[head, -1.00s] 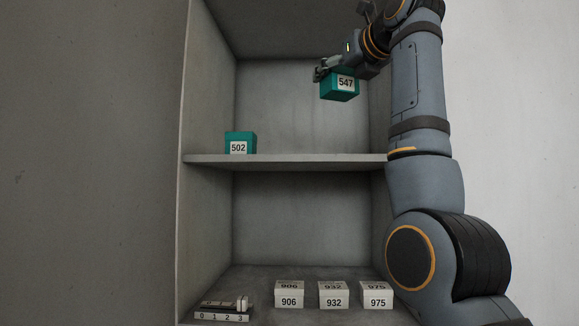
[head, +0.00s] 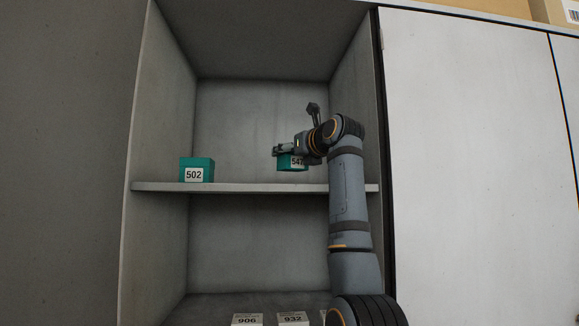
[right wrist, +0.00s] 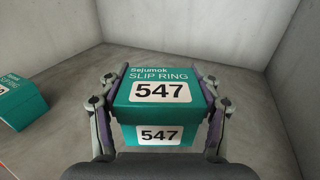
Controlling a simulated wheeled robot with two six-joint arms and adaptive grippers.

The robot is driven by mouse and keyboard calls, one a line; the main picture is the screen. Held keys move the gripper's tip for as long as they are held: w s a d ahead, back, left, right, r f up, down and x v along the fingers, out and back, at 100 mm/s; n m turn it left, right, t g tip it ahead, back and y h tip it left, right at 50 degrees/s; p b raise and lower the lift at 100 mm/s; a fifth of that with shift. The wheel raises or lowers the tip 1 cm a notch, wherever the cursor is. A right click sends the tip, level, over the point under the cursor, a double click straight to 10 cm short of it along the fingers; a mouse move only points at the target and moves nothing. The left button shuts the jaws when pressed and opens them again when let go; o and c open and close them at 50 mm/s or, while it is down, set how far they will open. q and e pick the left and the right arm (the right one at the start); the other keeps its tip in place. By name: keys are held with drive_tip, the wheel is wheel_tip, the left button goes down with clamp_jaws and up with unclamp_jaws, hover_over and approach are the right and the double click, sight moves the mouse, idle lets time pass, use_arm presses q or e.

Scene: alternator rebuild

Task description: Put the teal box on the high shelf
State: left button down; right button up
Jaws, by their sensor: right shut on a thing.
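A teal box labelled 547 (head: 288,164) is held by my right gripper (head: 284,152) inside the cabinet, close above the high shelf (head: 255,188). In the right wrist view the box (right wrist: 160,112) sits between the two fingers of my right gripper (right wrist: 160,88), which are shut on its sides. Its label reads Sejumok SLIP RING. I cannot tell if its base touches the shelf. Another teal box labelled 502 (head: 197,168) stands on the same shelf to the left; it also shows at the left of the right wrist view (right wrist: 18,103). My left gripper is not in view.
The shelf between the two teal boxes is clear. White boxes labelled 906 (head: 247,320) and 932 (head: 293,319) sit on the lower level. The cabinet's side walls bound the space, and a closed pale door (head: 470,150) is to the right.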

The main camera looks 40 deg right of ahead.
sight(291, 168)
drive_tip(key=shift+s+f, duration=0.1)
drive_tip(key=shift+f, duration=0.25)
drive_tip(key=f, duration=0.1)
drive_tip(key=f+p, duration=0.1)
drive_tip(key=f, duration=0.1)
drive_tip(key=shift+w+d, duration=0.15)
drive_tip(key=shift+w, duration=0.15)
drive_tip(key=shift+f, duration=0.2)
drive_tip(key=shift+s, duration=0.1)
drive_tip(key=o, duration=0.7)
drive_tip(key=shift+s+f+b, duration=0.1)
drive_tip(key=shift+b, duration=0.2)
drive_tip(key=o, duration=0.3)
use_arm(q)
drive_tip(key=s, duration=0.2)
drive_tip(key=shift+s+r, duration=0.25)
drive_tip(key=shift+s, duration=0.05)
use_arm(e)
drive_tip(key=shift+o, duration=0.9)
